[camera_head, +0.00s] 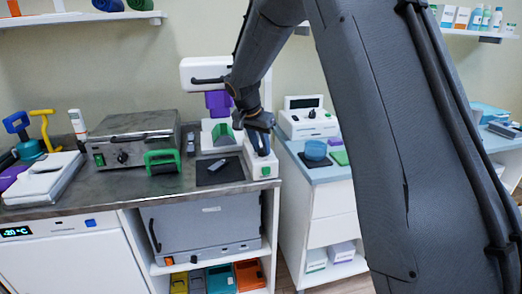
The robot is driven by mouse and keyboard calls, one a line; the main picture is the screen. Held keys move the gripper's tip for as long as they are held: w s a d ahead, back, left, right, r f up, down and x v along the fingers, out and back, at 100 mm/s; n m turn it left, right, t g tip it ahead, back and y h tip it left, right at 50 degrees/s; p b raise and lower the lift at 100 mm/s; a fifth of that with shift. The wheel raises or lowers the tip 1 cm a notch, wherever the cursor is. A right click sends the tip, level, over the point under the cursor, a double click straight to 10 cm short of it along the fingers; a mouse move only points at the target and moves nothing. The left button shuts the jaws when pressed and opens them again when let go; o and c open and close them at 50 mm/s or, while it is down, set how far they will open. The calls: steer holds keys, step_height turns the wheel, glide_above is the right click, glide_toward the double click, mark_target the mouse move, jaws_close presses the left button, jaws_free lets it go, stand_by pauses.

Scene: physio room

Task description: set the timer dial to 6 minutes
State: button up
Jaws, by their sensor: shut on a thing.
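A small white box-shaped device (263,169) with a green button on its front stands at the right end of the grey bench; I take it for the timer. My gripper (261,150) points down onto the top of this device, its fingers shut on the dial there. The fingers hide the dial, so its pointer and any minute marks cannot be read.
A black mat (232,174) with a small grey item lies left of the device. A green-handled item (161,168) and a grey hotplate-like box (128,152) stand further left.

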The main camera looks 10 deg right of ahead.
mark_target(258, 158)
stand_by(0.4)
steer(key=o, duration=1)
steer(key=shift+r, duration=0.25)
steer(key=b+v, duration=0.1)
steer(key=v, duration=0.3)
steer(key=shift+a+r, duration=0.1)
steer(key=shift+r, duration=0.05)
steer(key=s+a+b, duration=0.3)
steer(key=s+a, duration=0.5)
steer(key=shift+s+a, duration=0.25)
steer(key=shift+s, duration=0.15)
